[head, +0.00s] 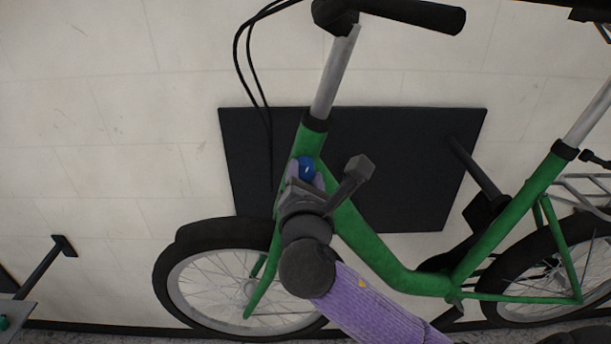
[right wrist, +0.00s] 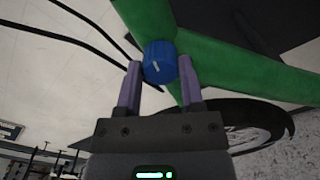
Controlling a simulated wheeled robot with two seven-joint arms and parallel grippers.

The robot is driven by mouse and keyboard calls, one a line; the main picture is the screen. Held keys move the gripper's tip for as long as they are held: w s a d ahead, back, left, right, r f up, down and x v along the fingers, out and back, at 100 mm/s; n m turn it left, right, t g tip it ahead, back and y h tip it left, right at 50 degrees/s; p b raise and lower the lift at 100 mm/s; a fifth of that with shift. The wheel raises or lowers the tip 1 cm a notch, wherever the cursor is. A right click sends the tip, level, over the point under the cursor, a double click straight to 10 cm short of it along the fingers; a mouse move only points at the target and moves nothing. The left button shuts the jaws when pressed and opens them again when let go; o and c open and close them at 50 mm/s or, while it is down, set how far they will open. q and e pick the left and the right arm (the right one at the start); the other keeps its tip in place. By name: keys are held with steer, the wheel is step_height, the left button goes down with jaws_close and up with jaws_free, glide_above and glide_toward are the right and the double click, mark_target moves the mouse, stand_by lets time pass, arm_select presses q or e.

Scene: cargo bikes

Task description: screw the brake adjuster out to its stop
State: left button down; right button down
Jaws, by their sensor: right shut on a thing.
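The brake adjuster is a blue round knob (head: 307,168) on the green bike frame (head: 395,260), just below the head tube. My left gripper is not in view.
Black cables (head: 246,75) hang from the handlebar (head: 410,12) left of the head tube. A dark panel (head: 410,160) is on the pale tiled wall behind the bike. The front wheel (head: 190,295) is below my right gripper. Open wall shows at the left.

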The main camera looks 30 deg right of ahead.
steer(key=shift+n, duration=2.2)
steer(key=shift+c, duration=1.1)
jaws_free()
